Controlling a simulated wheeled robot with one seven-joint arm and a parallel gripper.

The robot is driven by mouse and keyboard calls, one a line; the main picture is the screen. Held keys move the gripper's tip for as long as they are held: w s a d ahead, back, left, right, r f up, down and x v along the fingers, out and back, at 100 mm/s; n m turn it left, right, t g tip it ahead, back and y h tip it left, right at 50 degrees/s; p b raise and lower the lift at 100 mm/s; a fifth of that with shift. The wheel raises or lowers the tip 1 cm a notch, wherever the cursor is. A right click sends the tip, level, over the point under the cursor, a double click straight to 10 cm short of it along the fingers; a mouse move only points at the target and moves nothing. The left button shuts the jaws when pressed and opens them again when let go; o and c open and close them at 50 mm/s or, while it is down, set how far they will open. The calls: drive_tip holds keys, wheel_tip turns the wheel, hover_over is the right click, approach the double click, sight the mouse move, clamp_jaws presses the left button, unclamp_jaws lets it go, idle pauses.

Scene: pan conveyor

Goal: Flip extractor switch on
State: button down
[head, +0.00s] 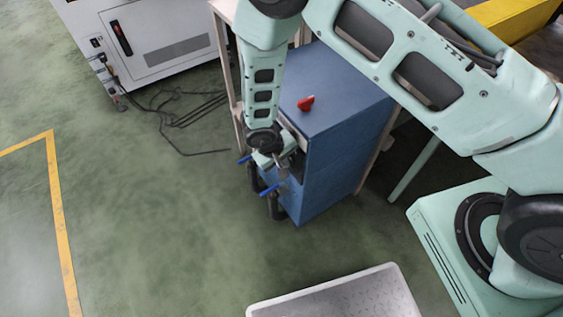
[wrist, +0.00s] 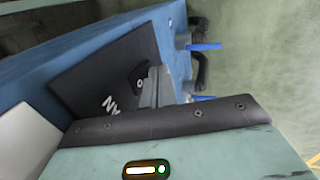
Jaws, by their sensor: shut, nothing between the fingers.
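A black panel (wrist: 95,75) with white lettering, partly hidden, that reads "AN" is on the side of a blue cabinet (head: 340,95); the cabinet also shows in the wrist view (wrist: 60,60). A small dark round part with a pale mark, probably the switch (wrist: 139,82), is on this panel. My gripper (head: 281,167) is at the cabinet's front left side. In the wrist view its fingers (wrist: 157,80) are together and empty, right beside the dark part and overlapping its edge. I cannot tell whether they touch it, or which way the switch is set.
A red knob (head: 306,103) is on top of the cabinet. Blue-handled valves (head: 269,190) on black pipes stick out below my gripper. A white machine (head: 150,45) with loose cables (head: 185,110) stands behind left. A pale tray (head: 335,295) is in front. The floor at left is clear.

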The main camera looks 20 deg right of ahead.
drive_tip(key=shift+d+f+h+b, duration=0.1)
drive_tip(key=shift+d+h+b, duration=0.15)
drive_tip(key=shift+h+b, duration=0.15)
drive_tip(key=shift+r+p, duration=0.45)
drive_tip(key=shift+r, duration=0.4)
drive_tip(key=shift+w, duration=0.1)
